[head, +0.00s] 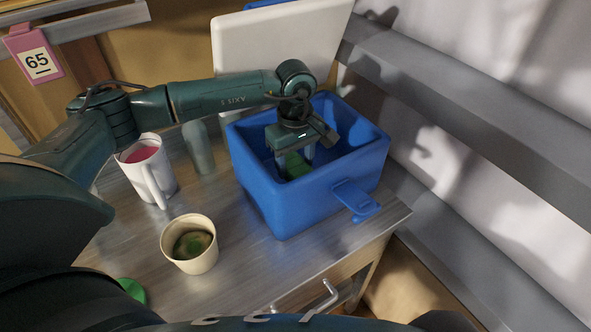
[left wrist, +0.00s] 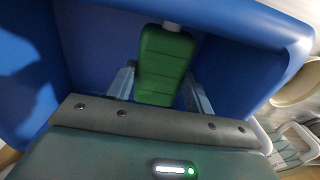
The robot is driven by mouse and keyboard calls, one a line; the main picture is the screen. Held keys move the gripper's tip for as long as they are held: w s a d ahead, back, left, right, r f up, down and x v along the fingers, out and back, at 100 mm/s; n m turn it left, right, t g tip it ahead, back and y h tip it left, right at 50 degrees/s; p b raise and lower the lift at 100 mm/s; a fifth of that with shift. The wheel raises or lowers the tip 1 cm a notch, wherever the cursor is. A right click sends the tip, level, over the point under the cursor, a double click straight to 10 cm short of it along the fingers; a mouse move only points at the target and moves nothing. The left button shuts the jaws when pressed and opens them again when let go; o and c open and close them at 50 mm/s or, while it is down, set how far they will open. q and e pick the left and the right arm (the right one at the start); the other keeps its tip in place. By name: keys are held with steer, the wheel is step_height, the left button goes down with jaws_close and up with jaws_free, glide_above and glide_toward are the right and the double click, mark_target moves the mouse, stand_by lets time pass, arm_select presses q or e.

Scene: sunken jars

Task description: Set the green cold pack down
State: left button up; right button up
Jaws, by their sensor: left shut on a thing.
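The green cold pack (head: 296,165) is inside the blue cooler box (head: 280,207), between the fingers of my left gripper (head: 295,160). In the left wrist view the cold pack (left wrist: 163,65) is a ribbed green block, with the gripper's fingers (left wrist: 158,88) on either side. My left gripper is shut on it and reaches down into the open box. The blue inner walls (left wrist: 95,40) surround it. Whether the pack touches the box floor I cannot tell. My right gripper is not in view.
A white mug with pink contents (head: 150,170) and a grey cylinder (head: 198,146) stand left of the box. A cream cup (head: 190,245) with something green inside stands in front. A green round thing (head: 132,289) lies near the front edge. A white lid (head: 275,42) stands behind.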

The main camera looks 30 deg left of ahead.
mark_target(296, 165)
arm_select(q)
step_height(296, 165, down, 3)
steer(key=shift+f+p, duration=0.15)
steer(key=shift+p, duration=0.15)
steer(key=shift+f+b, duration=0.35)
steer(key=shift+f, duration=0.1)
steer(key=shift+f+b, duration=0.35)
steer(key=shift+b, duration=0.05)
steer(key=o, duration=1.2)
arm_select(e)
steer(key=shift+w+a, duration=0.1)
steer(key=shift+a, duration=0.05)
arm_select(q)
steer(key=shift+r+p, duration=0.5)
steer(key=shift+p, duration=0.05)
step_height(296, 165, up, 6)
steer(key=shift+w+r+b, duration=0.1)
steer(key=shift+r+b, duration=0.05)
steer(key=shift+b, duration=0.35)
step_height(296, 165, up, 6)
steer(key=shift+b, duration=0.35)
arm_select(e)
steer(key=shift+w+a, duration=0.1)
